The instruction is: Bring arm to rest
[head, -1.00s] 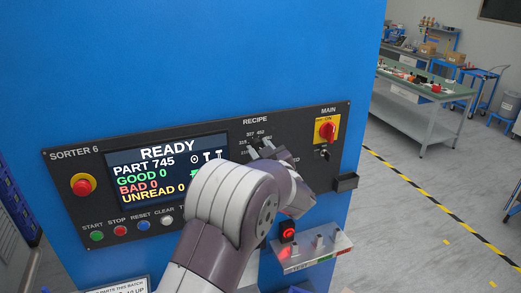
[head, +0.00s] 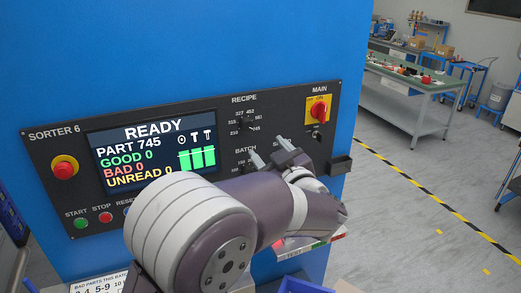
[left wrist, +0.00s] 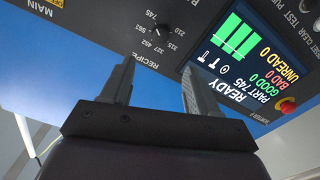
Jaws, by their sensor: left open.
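My left arm (head: 190,235) reaches up from the bottom of the head view, in front of the sorter's control panel (head: 45,150). My left gripper (head: 288,152) is by the panel's lower right part, below the recipe knob (head: 245,122). In the left wrist view, the two fingers of my left gripper (left wrist: 157,75) stand apart with nothing between them. The panel shows upside down there, beyond the fingers, with the recipe knob (left wrist: 168,28) and the screen (left wrist: 235,55). My right gripper is in neither view.
The screen (head: 160,155) reads READY, PART 745, with zero counts. A red stop button (head: 64,168) is at left and a red-yellow main switch (head: 317,109) at right. Striped floor and a workbench (head: 410,80) lie right.

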